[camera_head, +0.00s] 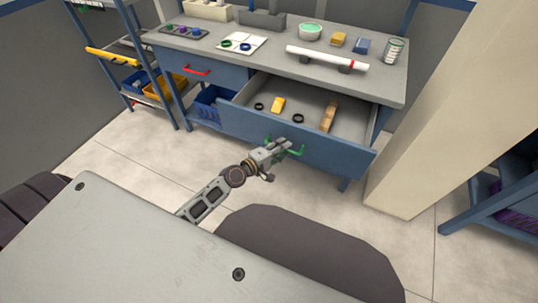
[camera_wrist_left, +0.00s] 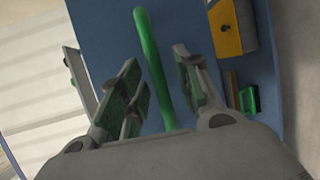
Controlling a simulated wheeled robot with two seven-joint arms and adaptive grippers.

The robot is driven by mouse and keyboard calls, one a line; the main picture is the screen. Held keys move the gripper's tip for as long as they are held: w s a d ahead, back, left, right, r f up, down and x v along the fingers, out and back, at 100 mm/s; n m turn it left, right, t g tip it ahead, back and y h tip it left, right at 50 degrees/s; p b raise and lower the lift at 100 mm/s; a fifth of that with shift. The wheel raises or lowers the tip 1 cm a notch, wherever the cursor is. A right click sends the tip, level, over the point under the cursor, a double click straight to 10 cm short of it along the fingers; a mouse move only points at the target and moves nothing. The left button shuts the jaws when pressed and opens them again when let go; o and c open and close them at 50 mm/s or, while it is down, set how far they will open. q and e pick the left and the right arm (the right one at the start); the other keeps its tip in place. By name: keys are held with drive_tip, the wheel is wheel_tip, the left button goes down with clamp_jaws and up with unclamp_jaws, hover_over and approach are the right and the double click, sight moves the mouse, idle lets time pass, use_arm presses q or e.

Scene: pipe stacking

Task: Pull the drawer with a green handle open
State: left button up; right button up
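The drawer with the green handle (camera_head: 298,152) stands pulled well out of the blue workbench, its blue front (camera_head: 340,158) facing me. My left gripper (camera_head: 284,148) is at the middle of the handle and hides part of it. In the left wrist view, the green handle bar (camera_wrist_left: 156,70) runs between the two fingers of my left gripper (camera_wrist_left: 162,85). The fingers are spread, with a visible gap on each side of the bar. The drawer front (camera_wrist_left: 100,35) shows as a blue panel behind them. My right gripper is not in view.
Inside the drawer lie a yellow block (camera_head: 278,104), a wooden piece (camera_head: 329,116) and dark rings (camera_head: 298,118). A red-handled drawer (camera_head: 196,70) at left is shut. A white pipe (camera_head: 326,57) rests on the bench top. A beige pillar (camera_head: 440,120) stands close at right.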

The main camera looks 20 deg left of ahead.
use_arm(q)
drive_tip(key=v, duration=1.2)
idle(1.0)
drive_tip(key=shift+d, duration=0.1)
idle(0.5)
